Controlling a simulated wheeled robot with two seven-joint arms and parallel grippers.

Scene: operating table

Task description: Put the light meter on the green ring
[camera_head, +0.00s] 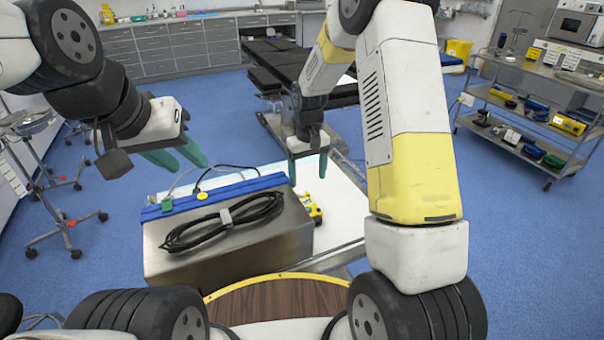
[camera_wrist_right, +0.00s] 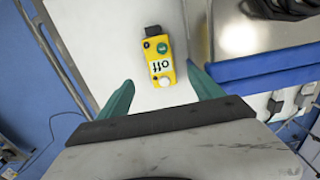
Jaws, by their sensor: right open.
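A yellow device, seemingly the light meter (camera_wrist_right: 152,62), lies on a white surface in the right wrist view. My left gripper (camera_head: 188,164) is open and empty, left of the box. I cannot make out a green ring.
A steel box (camera_head: 228,250) with a blue edge strip (camera_head: 215,196) and a coiled black cable (camera_head: 225,222) stands at the front of the white-topped table (camera_head: 345,213). A loaded trolley (camera_head: 545,104) stands at right, a dark operating table behind. White surface surrounds the device.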

